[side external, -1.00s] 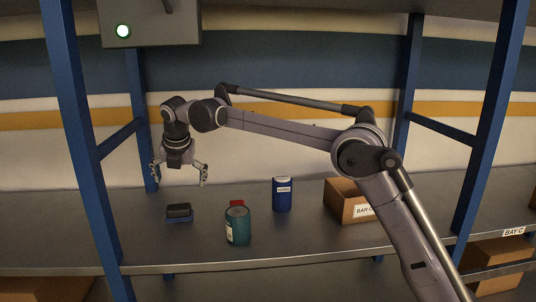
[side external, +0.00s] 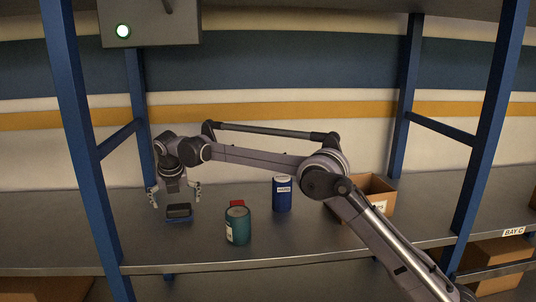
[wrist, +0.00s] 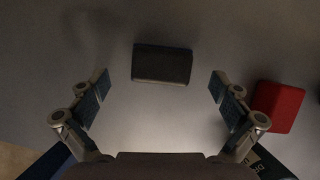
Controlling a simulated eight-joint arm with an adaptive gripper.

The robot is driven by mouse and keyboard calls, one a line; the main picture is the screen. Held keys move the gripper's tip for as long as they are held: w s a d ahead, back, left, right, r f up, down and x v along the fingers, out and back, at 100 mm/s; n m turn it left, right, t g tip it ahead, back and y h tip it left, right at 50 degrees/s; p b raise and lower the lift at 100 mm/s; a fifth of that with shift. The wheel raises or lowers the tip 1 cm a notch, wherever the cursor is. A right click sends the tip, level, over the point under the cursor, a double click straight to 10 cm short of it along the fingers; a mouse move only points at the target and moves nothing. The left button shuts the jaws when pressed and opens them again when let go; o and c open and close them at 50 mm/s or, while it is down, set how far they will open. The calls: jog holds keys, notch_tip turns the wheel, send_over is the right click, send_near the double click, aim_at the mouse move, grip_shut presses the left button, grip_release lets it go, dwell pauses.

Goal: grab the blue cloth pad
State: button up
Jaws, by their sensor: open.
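The pad (side external: 178,214) lies on the shelf at the left in the side external view, with a dark top and a blue lower edge. In the wrist view it shows as a dark rectangular block (wrist: 162,65), ahead of the fingertips and roughly centred between them. My gripper (side external: 175,199) points down, open and empty, just above and around the pad in the side view. Its two fingers (wrist: 160,86) are spread wide in the wrist view and do not touch the pad.
A teal canister (side external: 238,226) stands right of the pad, with a red block (wrist: 278,106) behind it. A blue labelled can (side external: 282,194) and an open cardboard box (side external: 378,190) are further right. Blue shelf posts (side external: 88,150) frame the bay. The shelf's front left is bare.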

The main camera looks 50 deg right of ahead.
aim_at(179, 206)
jog(key=shift+x, duration=1.85)
jog(key=shift+s+d, duration=0.1)
jog(key=shift+s, duration=0.05)
jog(key=c, duration=1.3)
jog(key=shift+r, duration=0.1)
